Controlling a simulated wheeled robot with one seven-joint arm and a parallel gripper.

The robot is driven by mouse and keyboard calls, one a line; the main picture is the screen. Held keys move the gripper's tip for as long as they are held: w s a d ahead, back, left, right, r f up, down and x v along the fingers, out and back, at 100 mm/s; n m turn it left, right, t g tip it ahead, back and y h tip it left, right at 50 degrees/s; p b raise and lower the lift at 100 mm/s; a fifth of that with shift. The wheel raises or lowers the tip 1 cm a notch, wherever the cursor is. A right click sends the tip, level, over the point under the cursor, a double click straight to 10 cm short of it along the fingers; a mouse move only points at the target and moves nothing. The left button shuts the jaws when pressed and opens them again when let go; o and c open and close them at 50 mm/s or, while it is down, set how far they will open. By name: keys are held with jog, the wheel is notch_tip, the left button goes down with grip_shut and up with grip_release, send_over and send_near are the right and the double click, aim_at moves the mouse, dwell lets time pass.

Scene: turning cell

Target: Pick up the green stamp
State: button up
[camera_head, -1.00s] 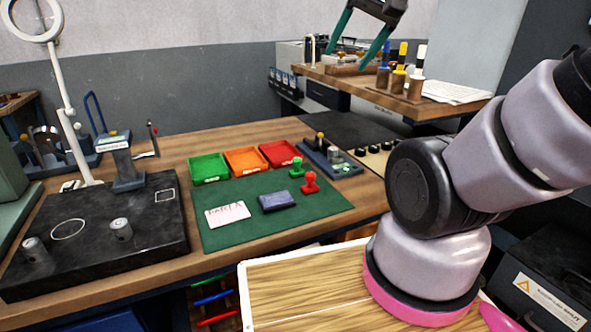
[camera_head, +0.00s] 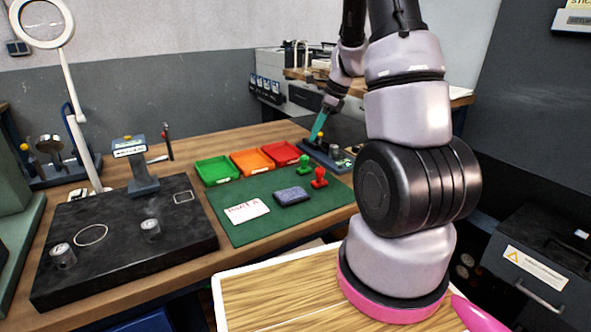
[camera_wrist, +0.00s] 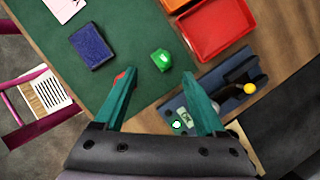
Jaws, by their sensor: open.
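The green stamp (camera_head: 304,163) stands on the dark green mat (camera_head: 249,231) near its right back edge; its green knob (camera_wrist: 161,59) shows in the wrist view. My gripper (camera_wrist: 158,76) is open and empty. In the wrist view the stamp lies just beyond the fingertips, between their lines. In the head view my gripper (camera_head: 320,124) is above the bench, behind and right of the stamp, apart from it. The red stamp (camera_head: 319,178) stands beside the green one; in the wrist view the left finger mostly hides it.
A dark blue pad (camera_head: 292,196) and a white card (camera_head: 246,211) lie on the mat. Green (camera_head: 217,179), orange (camera_head: 252,170) and red (camera_head: 281,162) trays line its back. A blue-grey holder (camera_wrist: 222,86) with a yellow-tipped tool lies close to the right finger.

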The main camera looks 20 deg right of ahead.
send_over(304, 165)
jog(key=d, duration=0.2)
jog(key=shift+m, duration=0.4)
notch_tip(304, 165, down, 7)
jog(key=shift+s+a+r, duration=0.15)
jog(key=shift+r, duration=0.05)
jog(key=shift+d+x, duration=0.1)
jog(key=shift+x, duration=1.3)
jog(key=shift+d+x, duration=0.15)
jog(key=shift+x, duration=1.2)
jog(key=shift+c, duration=0.3)
grip_shut()
